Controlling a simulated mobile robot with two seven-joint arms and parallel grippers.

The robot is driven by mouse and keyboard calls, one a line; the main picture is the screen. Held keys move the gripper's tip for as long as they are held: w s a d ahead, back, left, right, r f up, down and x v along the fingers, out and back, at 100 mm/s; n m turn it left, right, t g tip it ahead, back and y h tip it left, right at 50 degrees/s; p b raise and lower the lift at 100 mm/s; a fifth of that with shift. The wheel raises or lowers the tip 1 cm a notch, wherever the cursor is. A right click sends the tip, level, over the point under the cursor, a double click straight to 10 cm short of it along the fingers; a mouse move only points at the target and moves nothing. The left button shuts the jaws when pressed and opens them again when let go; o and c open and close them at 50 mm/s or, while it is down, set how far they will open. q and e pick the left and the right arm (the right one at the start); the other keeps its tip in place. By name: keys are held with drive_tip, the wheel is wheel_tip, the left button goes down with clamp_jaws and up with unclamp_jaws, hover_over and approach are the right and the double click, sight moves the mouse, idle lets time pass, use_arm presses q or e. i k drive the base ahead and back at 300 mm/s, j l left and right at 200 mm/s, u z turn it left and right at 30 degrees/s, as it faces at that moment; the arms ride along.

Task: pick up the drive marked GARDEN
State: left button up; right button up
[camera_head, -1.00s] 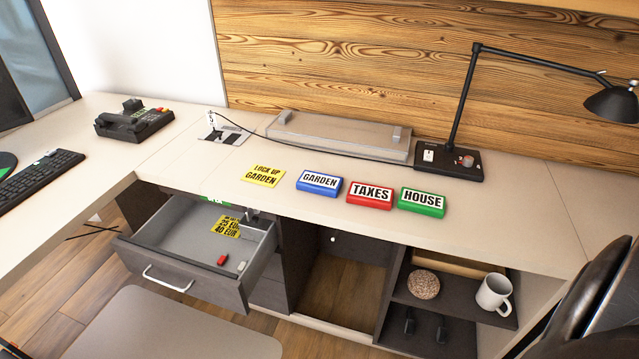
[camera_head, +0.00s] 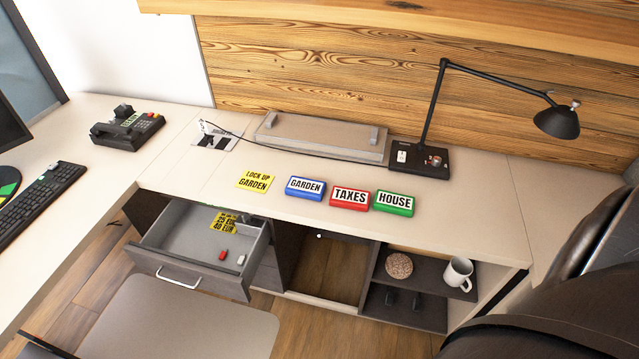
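The drive marked GARDEN (camera_head: 305,188) is a blue block with a white label, lying on the desk. To its right lie a red drive marked TAXES (camera_head: 350,199) and a green drive marked HOUSE (camera_head: 394,203). A yellow note (camera_head: 256,180) reading "LOCK UP GARDEN" lies to its left. A dark, blurred-close shape at the right edge seems to be part of my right arm. Neither gripper's fingers can be seen.
An open drawer (camera_head: 160,262) below the desk holds a yellow note, a red piece (camera_head: 223,254) and a white piece. A lamp (camera_head: 420,160), telephone (camera_head: 128,127) and grey box (camera_head: 318,137) stand on the desk. A chair seat (camera_head: 180,318) is in front. A mug (camera_head: 458,272) stands on a shelf.

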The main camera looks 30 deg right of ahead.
sight(297, 186)
drive_tip(key=z, duration=1.6)
drive_tip(key=i+j+z, duration=0.45)
drive_tip(key=i+j, duration=0.2)
drive_tip(key=i, duration=0.15)
